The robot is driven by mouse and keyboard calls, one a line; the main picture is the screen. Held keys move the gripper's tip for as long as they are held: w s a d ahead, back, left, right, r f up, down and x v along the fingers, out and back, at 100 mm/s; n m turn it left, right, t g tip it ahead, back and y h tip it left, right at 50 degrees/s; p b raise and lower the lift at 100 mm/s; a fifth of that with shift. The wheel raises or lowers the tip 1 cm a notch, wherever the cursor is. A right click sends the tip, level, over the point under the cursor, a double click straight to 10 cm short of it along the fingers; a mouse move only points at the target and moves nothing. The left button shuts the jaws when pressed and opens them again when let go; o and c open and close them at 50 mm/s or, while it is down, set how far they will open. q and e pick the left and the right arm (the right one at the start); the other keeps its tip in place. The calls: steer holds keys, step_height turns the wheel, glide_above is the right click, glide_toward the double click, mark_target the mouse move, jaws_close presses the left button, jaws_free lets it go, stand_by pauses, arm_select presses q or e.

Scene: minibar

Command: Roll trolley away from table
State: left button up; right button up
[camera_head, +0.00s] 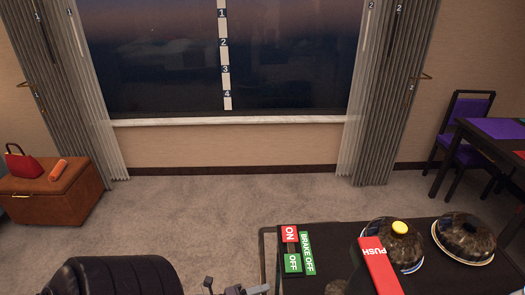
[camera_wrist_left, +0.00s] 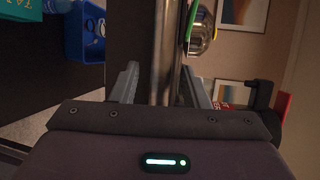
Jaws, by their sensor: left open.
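The trolley has a dark top (camera_head: 345,235) at the lower right of the head view, with a metal handle frame (camera_head: 263,250) at its left end. An ON/OFF brake panel (camera_head: 291,250) labelled BRAKE OFF and a red PUSH piece (camera_head: 378,268) are on it. My left gripper (camera_head: 236,289) is at the bottom edge, beside the handle frame. In the left wrist view its jaws (camera_wrist_left: 160,88) are open, with an upright metal bar (camera_wrist_left: 160,45) between them; contact cannot be told. The table (camera_head: 463,131) stands at the right. My right gripper is not in view.
Two domed covers (camera_head: 394,243) (camera_head: 463,237) stand on the trolley. A purple chair (camera_head: 470,108) is by the table. A brown ottoman (camera_head: 55,195) with a red bag (camera_head: 22,163) is at the left. The carpet (camera_head: 200,205) before the window is clear.

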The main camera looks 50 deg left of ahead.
arm_select(q)
steer(key=v, duration=0.6)
steer(key=shift+s, duration=0.15)
stand_by(0.3)
steer(key=s+f+n+g+y, duration=0.2)
steer(key=f+n, duration=0.2)
steer(key=f, duration=0.3)
steer(key=s+a+f+n+g+y, duration=0.1)
steer(key=s+f+n+g+y, duration=0.15)
steer(key=f, duration=0.45)
steer(key=s+f+n+g+y, duration=0.1)
steer(key=s+f+n+g, duration=0.1)
steer(key=f+n, duration=0.35)
steer(key=s+d+f+n+g, duration=0.3)
steer(key=s+d+f+g, duration=0.1)
steer(key=d+f, duration=0.3)
steer(key=s+d+f+n+g+h, duration=0.1)
steer(key=s+d+f+n+g, duration=0.3)
steer(key=s+d+f, duration=0.3)
steer(key=d, duration=0.2)
steer(key=shift+d, duration=0.4)
